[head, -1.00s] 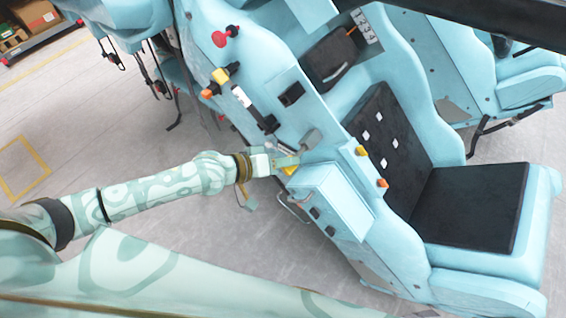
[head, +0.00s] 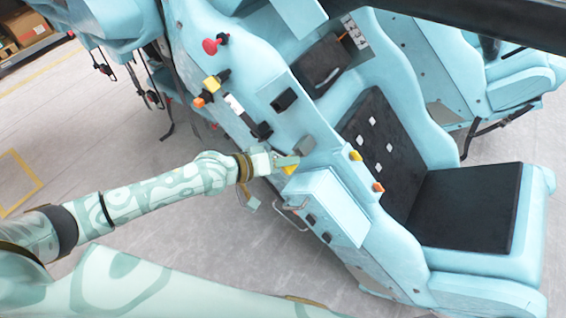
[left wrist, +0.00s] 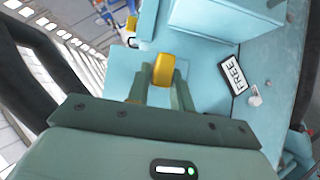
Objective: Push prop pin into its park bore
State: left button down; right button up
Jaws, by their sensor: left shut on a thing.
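My left gripper (head: 287,161) is at the side of the light-blue coaster car (head: 330,185), just above the box-like housing on its flank. In the left wrist view its two fingers (left wrist: 162,76) are closed on a yellow block-like part (left wrist: 163,70), which looks like the head of the prop pin. The yellow also shows at the fingertips in the head view (head: 291,169). The pin's shank and the park bore cannot be made out. My right gripper is out of view.
A grey block-like handle (head: 304,146) is close beside the gripper. A metal bar handle (head: 291,203) sits below it. Red (head: 211,45) and yellow (head: 211,83) knobs stand out higher on the panel. Open floor (head: 150,240) lies left of the car.

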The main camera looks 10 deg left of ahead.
pick_arm(q)
jog(key=shift+w+d, duration=0.2)
jog(key=shift+w, duration=0.3)
jog(key=c, duration=1.2)
grip_release()
jog(key=shift+o, duration=0.2)
jog(key=v, duration=1.6)
jog(key=shift+r, duration=0.15)
jog(key=shift+s+a, duration=0.1)
